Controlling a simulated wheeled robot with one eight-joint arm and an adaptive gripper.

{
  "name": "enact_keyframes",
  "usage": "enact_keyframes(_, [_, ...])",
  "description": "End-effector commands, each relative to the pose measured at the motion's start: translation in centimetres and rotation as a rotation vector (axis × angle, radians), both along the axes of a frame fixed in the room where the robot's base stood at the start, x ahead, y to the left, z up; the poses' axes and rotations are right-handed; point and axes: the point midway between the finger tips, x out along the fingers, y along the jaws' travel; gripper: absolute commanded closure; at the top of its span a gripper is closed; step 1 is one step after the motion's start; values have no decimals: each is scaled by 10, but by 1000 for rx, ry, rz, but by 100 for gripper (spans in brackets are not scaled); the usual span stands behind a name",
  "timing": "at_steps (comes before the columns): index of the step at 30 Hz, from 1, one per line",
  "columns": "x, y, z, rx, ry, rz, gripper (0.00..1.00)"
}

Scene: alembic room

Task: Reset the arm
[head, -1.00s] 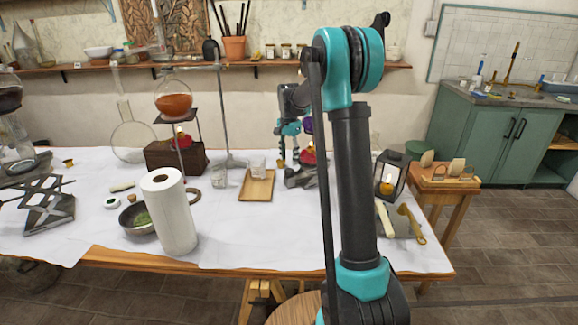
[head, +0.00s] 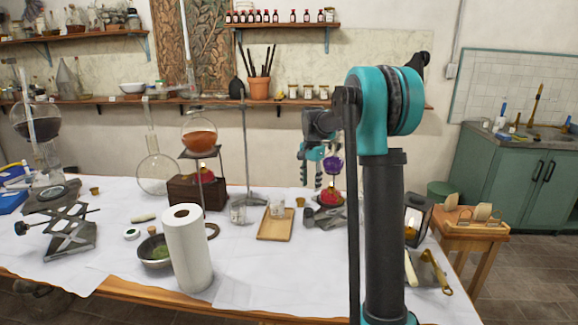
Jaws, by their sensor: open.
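My gripper (head: 311,185) hangs over the back part of the white-covered table (head: 240,282), left of my upright arm link. Its teal and dark fingers point down and stand apart, with nothing visible between them. Just right of it is a round flask of purple liquid (head: 333,165) above a red burner (head: 330,196). I cannot tell from this view whether the gripper touches the flask or is in front of it. My arm link hides part of the table's right side.
A wooden tray (head: 275,229) with a glass lies mid-table. A paper roll (head: 187,248) and a bowl (head: 153,252) stand at the front left. A lantern (head: 414,216) is at the right edge.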

Motion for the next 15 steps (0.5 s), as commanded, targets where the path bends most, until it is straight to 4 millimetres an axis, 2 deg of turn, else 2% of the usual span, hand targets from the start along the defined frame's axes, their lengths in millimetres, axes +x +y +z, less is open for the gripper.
enact_keyframes(5, [-53,-8,-9,-2,-54,130,56])
enact_keyframes(15, [-187,-23,-53,-45,-187,458,56])
